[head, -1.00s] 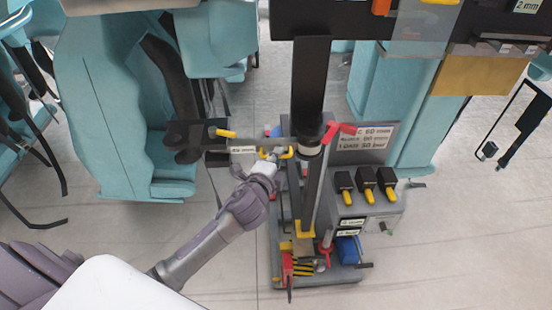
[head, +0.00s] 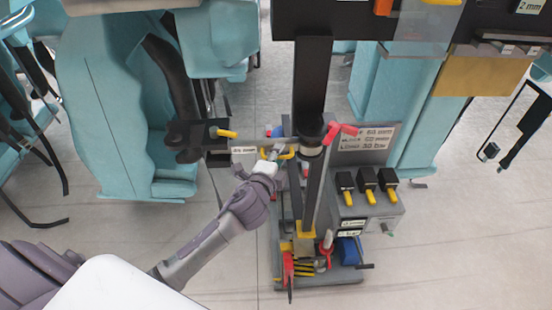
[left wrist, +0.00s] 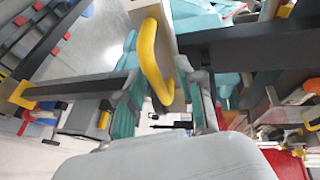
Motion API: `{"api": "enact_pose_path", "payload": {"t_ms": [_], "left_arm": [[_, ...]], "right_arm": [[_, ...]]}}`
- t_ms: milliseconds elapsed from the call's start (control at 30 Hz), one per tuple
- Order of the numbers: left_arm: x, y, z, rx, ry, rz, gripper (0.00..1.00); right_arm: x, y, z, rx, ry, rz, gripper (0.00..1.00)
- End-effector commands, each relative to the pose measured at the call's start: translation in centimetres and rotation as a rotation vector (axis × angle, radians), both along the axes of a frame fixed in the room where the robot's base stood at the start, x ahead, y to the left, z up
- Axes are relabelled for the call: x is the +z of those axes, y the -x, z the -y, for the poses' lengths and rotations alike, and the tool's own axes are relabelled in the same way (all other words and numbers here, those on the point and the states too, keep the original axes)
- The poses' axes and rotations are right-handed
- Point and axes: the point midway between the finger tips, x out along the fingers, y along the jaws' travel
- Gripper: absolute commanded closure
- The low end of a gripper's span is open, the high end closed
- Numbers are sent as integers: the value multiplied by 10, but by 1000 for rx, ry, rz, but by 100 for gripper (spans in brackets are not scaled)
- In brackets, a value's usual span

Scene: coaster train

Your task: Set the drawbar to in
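A yellow loop handle (head: 279,152) sits beside the dark upright post of the grey machine, next to a pale label plate (head: 243,150). I take this handle to be part of the drawbar; the bar itself is partly hidden. My left gripper (head: 275,157) reaches up to the handle from below left. In the left wrist view, the yellow handle (left wrist: 150,55) runs down between the two teal-padded fingers (left wrist: 163,104). The fingers are apart, with a gap showing between them. Whether either finger touches the handle I cannot tell. My right gripper is not in view.
The dark post (head: 313,85) with a red lever (head: 342,131) stands just right of the gripper. Black switches with yellow levers (head: 367,190) sit on the panel at right. A teal seat (head: 125,110) stands at left. Another yellow handle (head: 226,133) is close by at upper left.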

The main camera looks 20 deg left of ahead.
Motion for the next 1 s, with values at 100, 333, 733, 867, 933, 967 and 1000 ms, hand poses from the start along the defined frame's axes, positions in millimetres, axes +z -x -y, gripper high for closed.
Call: {"api": "enact_pose_path", "payload": {"t_ms": [100, 333, 733, 867, 933, 967, 1000], "left_arm": [[0, 9, 1, 0, -1, -2, 63], [9, 53, 6, -2, 1, -4, 63], [22, 113, 12, 2, -1, -1, 63], [24, 117, 12, 2, -1, 1, 63], [24, 117, 12, 2, 0, 1, 63], [24, 117, 12, 1, 0, 1, 63], [24, 117, 12, 1, 0, 1, 63]], "right_arm": [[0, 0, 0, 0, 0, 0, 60], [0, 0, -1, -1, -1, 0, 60], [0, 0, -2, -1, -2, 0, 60], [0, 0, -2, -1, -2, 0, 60], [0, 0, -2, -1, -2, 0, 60], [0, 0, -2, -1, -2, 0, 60], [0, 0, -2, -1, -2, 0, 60]]}}
